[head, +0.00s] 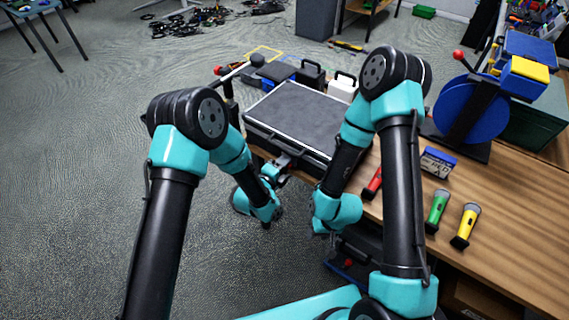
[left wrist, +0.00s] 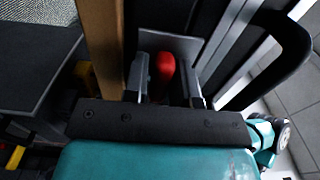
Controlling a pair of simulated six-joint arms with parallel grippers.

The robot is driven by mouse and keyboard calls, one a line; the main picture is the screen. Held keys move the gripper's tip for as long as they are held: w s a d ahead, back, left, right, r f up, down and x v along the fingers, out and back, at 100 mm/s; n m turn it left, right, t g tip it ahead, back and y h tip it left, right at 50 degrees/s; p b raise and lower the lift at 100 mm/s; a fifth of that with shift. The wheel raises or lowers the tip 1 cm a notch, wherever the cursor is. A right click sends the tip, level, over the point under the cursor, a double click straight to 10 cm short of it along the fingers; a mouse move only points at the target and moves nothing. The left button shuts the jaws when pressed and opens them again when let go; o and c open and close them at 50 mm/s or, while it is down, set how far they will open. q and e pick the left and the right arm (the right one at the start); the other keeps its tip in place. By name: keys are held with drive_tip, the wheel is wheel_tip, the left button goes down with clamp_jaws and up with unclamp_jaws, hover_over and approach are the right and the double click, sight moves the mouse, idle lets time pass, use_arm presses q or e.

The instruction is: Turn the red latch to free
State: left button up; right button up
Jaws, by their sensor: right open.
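A red latch handle (left wrist: 165,68) shows in the left wrist view, in front of a grey plate. The two fingers of my left gripper (left wrist: 167,88) stand on either side of it, with a visible gap on the right side, so the gripper looks open around it. In the head view my left gripper (head: 281,168) is at the near edge of the black case with a grey top (head: 300,108); the latch itself cannot be made out there. My right gripper (head: 321,231) hangs lower, by the table's front edge, its fingers mostly hidden by the wrist; it is open and holds nothing visible.
The wooden table (head: 520,225) carries a red flashlight (head: 373,183), a green flashlight (head: 438,208), a yellow flashlight (head: 466,225) and a small blue-topped box (head: 438,162). A blue reel (head: 470,108) stands at the right. Small cases (head: 312,74) stand behind the black case.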

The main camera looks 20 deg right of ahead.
use_arm(q)
clamp_jaws()
drive_tip(key=shift+n, duration=0.4)
drive_tip(key=n, duration=1.7)
drive_tip(key=shift+n, duration=0.3)
